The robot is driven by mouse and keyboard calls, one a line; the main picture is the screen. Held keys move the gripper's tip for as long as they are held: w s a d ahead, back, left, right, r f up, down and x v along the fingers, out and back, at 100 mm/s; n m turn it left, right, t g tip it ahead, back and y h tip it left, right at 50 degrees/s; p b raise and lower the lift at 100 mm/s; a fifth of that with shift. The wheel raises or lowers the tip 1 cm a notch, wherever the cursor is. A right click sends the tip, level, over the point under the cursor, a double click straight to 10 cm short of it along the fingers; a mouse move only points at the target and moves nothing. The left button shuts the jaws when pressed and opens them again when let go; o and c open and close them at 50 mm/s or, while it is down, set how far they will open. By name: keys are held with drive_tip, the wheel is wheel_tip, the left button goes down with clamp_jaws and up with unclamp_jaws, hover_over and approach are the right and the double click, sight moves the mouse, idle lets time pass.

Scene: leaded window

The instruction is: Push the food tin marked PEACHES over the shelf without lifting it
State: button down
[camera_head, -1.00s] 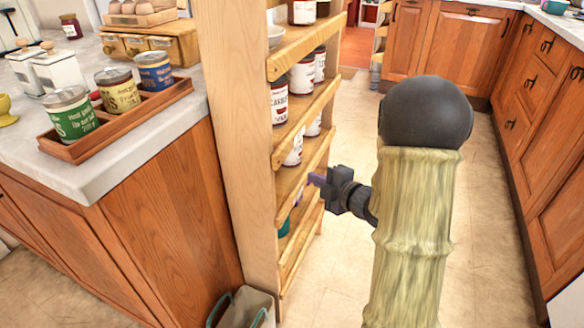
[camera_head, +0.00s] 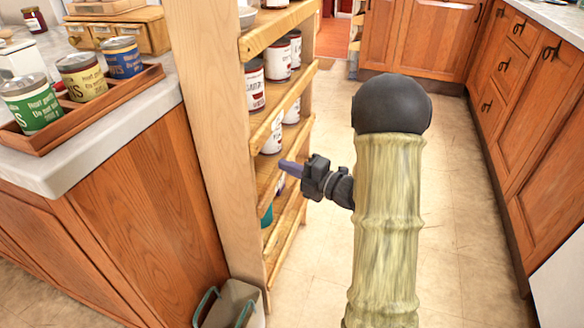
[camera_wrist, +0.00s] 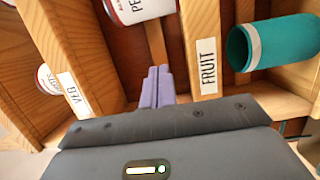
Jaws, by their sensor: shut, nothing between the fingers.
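The tin with the letters PE showing (camera_wrist: 140,8) is white with dark red ends, cut off at the top of the wrist view. It stands on the shelf level labelled FRUIT; the rest of its word is out of frame. A matching tin (camera_head: 272,138) on the level by my gripper shows in the head view. My gripper (camera_wrist: 158,72) has its two purple fingers shut together and empty. They point into the space between the VEG and FRUIT edges, apart from the tin in the picture. My gripper (camera_head: 286,168) is at the shelf's open front in the head view.
The wooden shelf unit (camera_head: 215,150) has strips along each level. A teal cup (camera_wrist: 275,45) is on the level below. Another tin (camera_wrist: 45,78) is on the VEG level. A counter with a tin tray (camera_head: 150,82) stands left; a bin (camera_head: 235,300) is below. Floor right is clear.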

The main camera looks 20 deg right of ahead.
sight(272, 148)
drive_tip(key=b+x, duration=0.2)
drive_tip(key=x, duration=0.5)
drive_tip(key=shift+w+a+f, duration=0.1)
drive_tip(key=shift+w+a, duration=0.1)
drive_tip(key=shift+w, duration=0.05)
drive_tip(key=shift+w+d+b, duration=0.45)
drive_tip(key=shift+w+d, duration=0.85)
drive_tip(key=shift+w, duration=0.15)
drive_tip(key=shift+w, duration=0.15)
